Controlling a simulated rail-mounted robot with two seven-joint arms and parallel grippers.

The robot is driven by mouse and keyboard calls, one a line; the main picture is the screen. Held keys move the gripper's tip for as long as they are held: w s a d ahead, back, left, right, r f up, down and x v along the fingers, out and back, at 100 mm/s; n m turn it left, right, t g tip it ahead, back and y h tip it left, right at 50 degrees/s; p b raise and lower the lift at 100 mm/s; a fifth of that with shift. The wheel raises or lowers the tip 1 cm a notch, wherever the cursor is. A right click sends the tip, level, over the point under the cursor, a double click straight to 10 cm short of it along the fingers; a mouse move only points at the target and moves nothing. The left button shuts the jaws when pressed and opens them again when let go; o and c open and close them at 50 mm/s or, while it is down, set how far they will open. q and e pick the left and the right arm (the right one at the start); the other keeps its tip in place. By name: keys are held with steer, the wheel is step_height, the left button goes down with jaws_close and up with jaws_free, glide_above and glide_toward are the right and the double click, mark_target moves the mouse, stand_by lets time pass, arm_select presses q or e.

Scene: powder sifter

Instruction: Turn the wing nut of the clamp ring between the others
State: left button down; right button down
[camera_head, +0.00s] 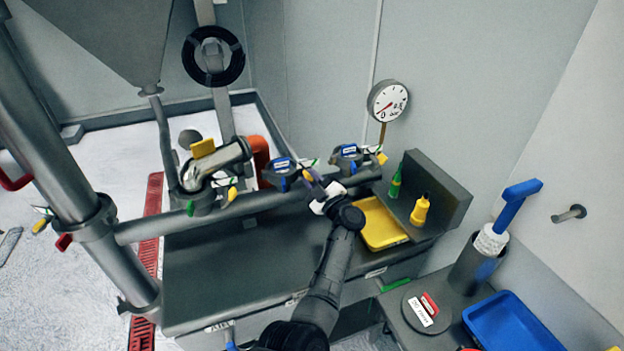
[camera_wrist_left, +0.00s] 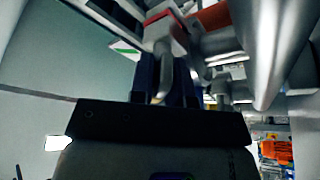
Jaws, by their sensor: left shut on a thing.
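A pipe (camera_head: 262,200) runs across the work surface. The middle clamp ring (camera_head: 283,172), with a blue face, sits behind the pipe, between a clamp at the left (camera_head: 200,183) and a blue-faced one at the right (camera_head: 349,158). A small yellow part (camera_head: 307,174), apparently the middle ring's wing nut, shows at its right side, partly covered by my left gripper (camera_head: 312,182). That gripper is shut on it. In the left wrist view, a pale narrow piece (camera_wrist_left: 161,72) lies between the dark fingers, below a red-and-grey part (camera_wrist_left: 165,32). My right gripper is not in view.
A yellow tray (camera_head: 381,225) lies right of my left wrist, beside a green bottle (camera_head: 396,184) and a yellow bottle (camera_head: 420,210). A dial gauge (camera_head: 388,101) stands behind. A blue tray (camera_head: 513,325) is at lower right. The dark bench (camera_head: 240,280) is clear at front left.

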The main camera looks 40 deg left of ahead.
arm_select(q)
steer(key=c, duration=1.2)
jaws_free()
steer(key=shift+p+v, duration=0.35)
steer(key=shift+v, duration=5.65)
steer(key=shift+f, duration=0.1)
